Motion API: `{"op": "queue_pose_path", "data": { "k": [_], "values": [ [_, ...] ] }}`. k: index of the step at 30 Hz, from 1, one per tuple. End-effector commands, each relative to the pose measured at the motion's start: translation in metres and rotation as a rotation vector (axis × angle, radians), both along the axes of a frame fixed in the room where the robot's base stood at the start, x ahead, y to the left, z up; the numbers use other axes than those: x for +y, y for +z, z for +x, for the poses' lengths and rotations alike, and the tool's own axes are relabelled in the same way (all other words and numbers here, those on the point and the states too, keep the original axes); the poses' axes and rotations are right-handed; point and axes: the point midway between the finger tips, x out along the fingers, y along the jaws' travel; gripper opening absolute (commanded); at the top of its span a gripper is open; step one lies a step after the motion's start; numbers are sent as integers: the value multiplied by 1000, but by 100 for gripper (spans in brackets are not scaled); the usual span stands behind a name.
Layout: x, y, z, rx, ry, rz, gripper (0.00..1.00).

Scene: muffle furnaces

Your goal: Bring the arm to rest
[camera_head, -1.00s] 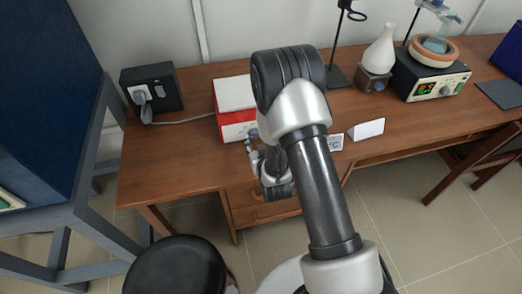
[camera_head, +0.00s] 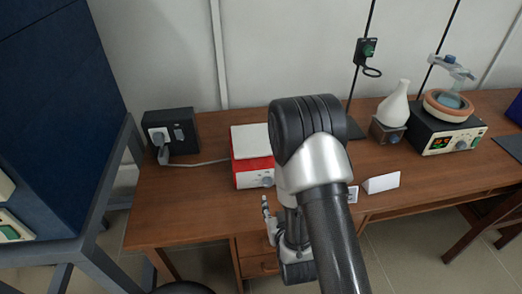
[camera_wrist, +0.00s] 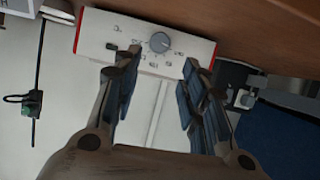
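My arm spans the middle of the head view, in front of the wooden table. My gripper (camera_head: 268,215) shows there only in part, at the table's front edge, with the arm hiding some of it. In the wrist view my gripper (camera_wrist: 157,70) has its two fingers spread apart with nothing between them. Past the fingertips, the wrist view shows the front panel of a red and white device (camera_wrist: 146,42) with a knob. That device (camera_head: 250,172) stands on the table just left of my arm in the head view. I cannot tell the exact gap to it.
The wooden table (camera_head: 190,205) bears a black socket box (camera_head: 171,131) on the left. To the right are a white card (camera_head: 381,183), a white flask (camera_head: 394,105) and a heater with a green display (camera_head: 446,136). A blue cabinet (camera_head: 62,100) stands at far left.

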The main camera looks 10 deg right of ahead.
Motion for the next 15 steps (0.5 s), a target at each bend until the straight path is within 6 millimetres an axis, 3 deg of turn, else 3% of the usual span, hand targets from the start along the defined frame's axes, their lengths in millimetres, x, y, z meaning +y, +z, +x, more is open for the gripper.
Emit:
{"op": "queue_pose_path", "data": {
  "k": [5, 8, 15],
  "values": [
    [0, 4, 3, 6, -1, 2, 39],
    [0, 16, 9, 31, -2, 7, 39],
    [0, 76, 16, 178, -5, 31, 39]
  ]
}}
